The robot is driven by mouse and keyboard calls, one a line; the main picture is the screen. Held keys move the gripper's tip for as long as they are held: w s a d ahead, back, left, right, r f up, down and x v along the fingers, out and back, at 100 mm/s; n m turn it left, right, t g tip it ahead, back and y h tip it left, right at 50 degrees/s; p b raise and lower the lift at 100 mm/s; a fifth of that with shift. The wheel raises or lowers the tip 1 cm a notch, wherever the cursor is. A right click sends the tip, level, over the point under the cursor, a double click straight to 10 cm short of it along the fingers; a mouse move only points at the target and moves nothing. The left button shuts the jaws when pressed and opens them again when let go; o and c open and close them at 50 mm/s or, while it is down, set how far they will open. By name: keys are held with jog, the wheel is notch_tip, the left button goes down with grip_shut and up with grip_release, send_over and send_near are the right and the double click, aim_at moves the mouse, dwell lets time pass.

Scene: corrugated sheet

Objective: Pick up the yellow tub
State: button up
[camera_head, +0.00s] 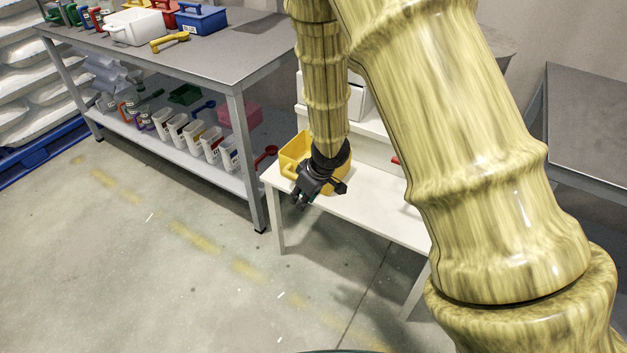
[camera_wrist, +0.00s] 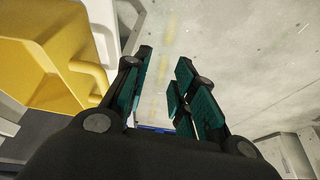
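The yellow tub (camera_head: 293,150) stands on a low white table (camera_head: 375,208), partly hidden behind my arm and gripper. In the wrist view the yellow tub (camera_wrist: 45,55) fills the left side, with its handle (camera_wrist: 92,75) reaching toward my fingers. My gripper (camera_head: 300,195) is in front of the tub at the table's near left edge. In the wrist view my gripper (camera_wrist: 160,85) has its fingers apart with only floor between them. The tub lies to the left of the fingers, outside them.
A grey workbench (camera_head: 215,55) at the left holds a white tub (camera_head: 133,27), a blue tub (camera_head: 202,20) and a yellow scoop (camera_head: 170,41). Several white jugs (camera_head: 190,135) stand on its lower shelf. Another grey table (camera_head: 590,115) is at the right. The floor in front is clear.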

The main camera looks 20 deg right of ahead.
jog(key=w+d+r+n+t+h+b, duration=0.1)
jog(key=w+d+r+n+b, duration=0.2)
jog(key=w+r, duration=0.35)
jog(key=shift+m, duration=0.6)
jog(key=shift+w+b+x, duration=0.2)
jog(key=shift+b+x, duration=3.15)
jog(key=shift+x, duration=2.55)
jog(key=shift+r, duration=0.2)
grip_shut()
